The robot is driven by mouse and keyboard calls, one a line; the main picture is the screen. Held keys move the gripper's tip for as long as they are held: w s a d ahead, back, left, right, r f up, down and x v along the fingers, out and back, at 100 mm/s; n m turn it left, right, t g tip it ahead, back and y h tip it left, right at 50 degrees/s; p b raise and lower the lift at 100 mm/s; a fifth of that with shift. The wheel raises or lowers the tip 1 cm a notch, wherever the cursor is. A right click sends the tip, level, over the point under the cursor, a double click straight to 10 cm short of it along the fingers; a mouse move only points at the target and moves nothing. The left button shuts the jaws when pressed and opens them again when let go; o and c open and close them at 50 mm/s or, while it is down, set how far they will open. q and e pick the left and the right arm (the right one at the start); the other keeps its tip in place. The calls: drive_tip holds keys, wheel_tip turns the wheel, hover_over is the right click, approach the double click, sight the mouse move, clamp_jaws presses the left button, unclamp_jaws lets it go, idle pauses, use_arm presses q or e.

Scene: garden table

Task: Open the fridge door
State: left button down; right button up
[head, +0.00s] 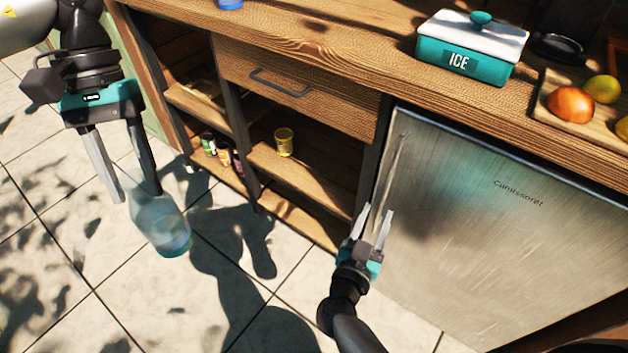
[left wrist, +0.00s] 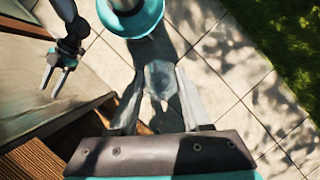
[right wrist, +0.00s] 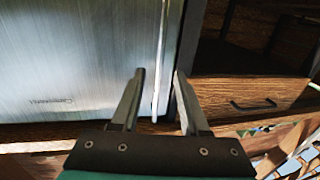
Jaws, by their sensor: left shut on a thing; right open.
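The fridge door (head: 500,240) is a brushed-metal panel under the counter at the right, and it looks shut. Its thin upright handle (head: 394,170) runs along the left edge. My right gripper (head: 377,212) is open at the lower part of the handle. In the right wrist view the handle (right wrist: 160,60) runs between the open fingers (right wrist: 159,74), with gaps showing on both sides. My left gripper (head: 138,193) is shut on a clear glass vessel (head: 163,228), held over the paving away from the fridge; it also shows in the left wrist view (left wrist: 158,78).
On the counter (head: 330,45) stand a teal ICE box (head: 468,50) and a board with fruit (head: 572,104). Left of the fridge are a drawer (head: 290,85) and open shelves with a yellow can (head: 284,142). The paved floor in front is clear.

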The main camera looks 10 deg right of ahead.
sight(386, 190)
drive_tip(key=b+x, duration=0.2)
drive_tip(key=x, duration=0.7)
drive_tip(key=shift+b, duration=0.4)
clamp_jaws()
idle(0.9)
